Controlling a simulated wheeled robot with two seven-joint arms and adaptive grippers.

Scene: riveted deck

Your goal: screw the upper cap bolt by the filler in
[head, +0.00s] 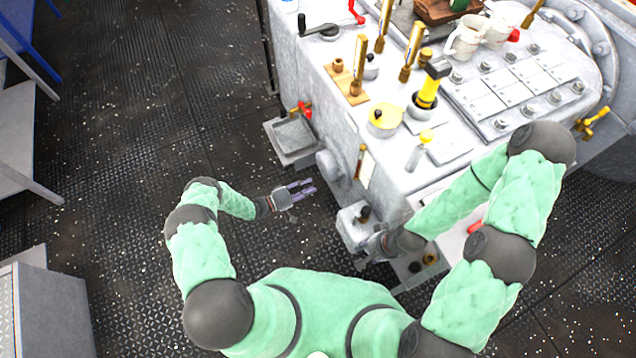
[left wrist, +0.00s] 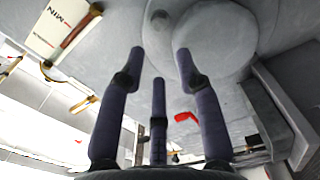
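My left gripper (head: 304,188) is open and empty, beside the left side of the grey machine (head: 330,95). In the left wrist view its three dark fingers (left wrist: 160,75) are spread, with nothing between them. They point toward a round grey boss (left wrist: 212,45) with a small round fitting (left wrist: 160,20) near its edge; I cannot tell whether this is a cap bolt. The boss also shows in the head view (head: 329,164). My right gripper (head: 373,246) is low by a small grey box (head: 350,228) with a dark knob (head: 363,214); its fingers are unclear. I cannot single out the filler or upper cap bolt.
A sight gauge marked MIN (left wrist: 62,28) is on the machine side. A grey tray (head: 292,136) sticks out below a red-handled tap (head: 303,110). Brass levers, mugs (head: 466,38) and a bolted plate (head: 515,88) are on top.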

